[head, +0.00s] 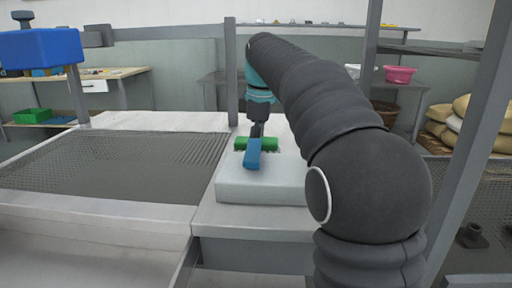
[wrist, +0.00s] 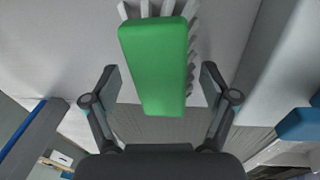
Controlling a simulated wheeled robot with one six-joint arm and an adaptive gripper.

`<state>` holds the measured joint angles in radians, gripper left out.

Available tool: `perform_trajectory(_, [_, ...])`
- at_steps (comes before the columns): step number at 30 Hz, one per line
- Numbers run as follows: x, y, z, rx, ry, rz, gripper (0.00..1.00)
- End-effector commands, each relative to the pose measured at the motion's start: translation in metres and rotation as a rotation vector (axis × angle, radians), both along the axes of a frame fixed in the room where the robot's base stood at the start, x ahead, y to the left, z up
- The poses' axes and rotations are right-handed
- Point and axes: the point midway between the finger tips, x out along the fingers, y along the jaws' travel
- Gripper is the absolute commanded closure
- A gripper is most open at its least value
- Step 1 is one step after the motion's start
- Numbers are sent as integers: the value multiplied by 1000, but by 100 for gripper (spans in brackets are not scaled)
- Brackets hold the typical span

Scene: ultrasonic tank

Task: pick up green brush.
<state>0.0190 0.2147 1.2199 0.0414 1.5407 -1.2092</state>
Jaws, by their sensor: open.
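My gripper (head: 257,131) points down at the brush from above. In the wrist view my gripper (wrist: 159,72) is open, with one finger on each side of the brush's lower part and visible gaps to both. I cannot tell its exact height above the brush.
The blue object (head: 252,155) stands or lies close in front of the brush. The pale block (head: 265,190) sits on the counter beside a mesh-covered basin (head: 110,165) at left. A grey upright post (head: 231,75) rises just left of my gripper.

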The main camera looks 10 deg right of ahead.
Motion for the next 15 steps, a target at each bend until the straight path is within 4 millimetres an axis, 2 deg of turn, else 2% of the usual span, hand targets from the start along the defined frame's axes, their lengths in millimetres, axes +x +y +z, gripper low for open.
perform_trajectory(2, [0,0,0,0,0,0,15])
perform_trajectory(10, [0,0,0,0,0,0,80])
perform_trajectory(11, [0,0,0,0,0,0,84])
perform_trajectory(15, [0,0,0,0,0,0,84])
